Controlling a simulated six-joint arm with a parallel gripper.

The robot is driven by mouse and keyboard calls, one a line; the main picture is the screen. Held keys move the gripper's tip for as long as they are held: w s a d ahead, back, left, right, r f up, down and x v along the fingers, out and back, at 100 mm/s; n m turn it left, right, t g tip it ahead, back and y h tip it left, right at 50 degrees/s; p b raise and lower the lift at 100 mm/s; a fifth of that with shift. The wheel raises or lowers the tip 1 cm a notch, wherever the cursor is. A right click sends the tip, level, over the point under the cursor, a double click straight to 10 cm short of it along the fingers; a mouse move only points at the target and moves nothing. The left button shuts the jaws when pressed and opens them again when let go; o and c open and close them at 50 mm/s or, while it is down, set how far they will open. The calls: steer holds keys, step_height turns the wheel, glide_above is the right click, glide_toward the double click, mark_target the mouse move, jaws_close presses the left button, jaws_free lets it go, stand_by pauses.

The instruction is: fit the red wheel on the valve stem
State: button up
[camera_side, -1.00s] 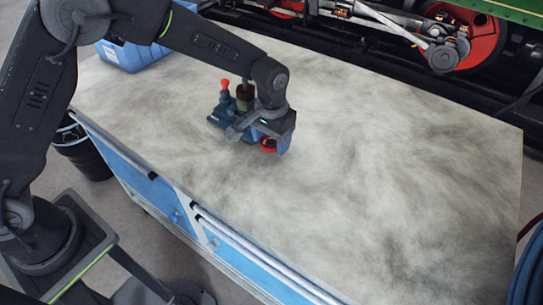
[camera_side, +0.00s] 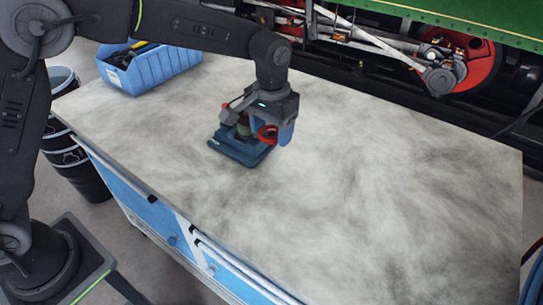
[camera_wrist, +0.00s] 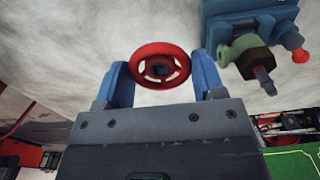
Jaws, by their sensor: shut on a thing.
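The red wheel (camera_wrist: 178,82) is held upside-on to the wrist camera, between the two blue fingers of my gripper (camera_wrist: 163,76). Its spokes and dark centre hole show. In the side view the red wheel (camera_side: 267,135) hangs under my gripper (camera_side: 268,122), overlapping the right part of the valve. The valve (camera_wrist: 250,52) has a green body, a brown nut and a grey stem (camera_wrist: 264,82). In the wrist view it is apart from the wheel, to its upper right. In the side view my gripper hides most of the valve; its dark blue base (camera_side: 238,150) shows on the table.
A red knob (camera_wrist: 300,56) sticks out beside the valve. A blue bin (camera_side: 150,68) with tools stands at the table's back left. The mottled grey table (camera_side: 390,190) is clear to the right. Locomotive rods and a red wheel lie behind the table.

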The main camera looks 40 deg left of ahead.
step_height(320, 180, up, 12)
steer(key=w+a+f+n, duration=0.1)
steer(key=w+a+n, duration=0.1)
steer(key=a, duration=0.2)
steer(key=w+a+f+n, duration=0.2)
steer(key=a+n, duration=0.1)
steer(key=a, duration=0.1)
steer(key=w+a+f+n, duration=0.1)
steer(key=w+a+n, duration=0.1)
steer(key=a, duration=0.3)
steer(key=shift+w+f+n, duration=0.2)
steer(key=shift+w+n, duration=0.2)
steer(key=shift+w, duration=0.15)
steer(key=shift+f, duration=2.1)
steer(key=shift+f, duration=1.6)
stand_by(1.4)
steer(key=o, duration=1)
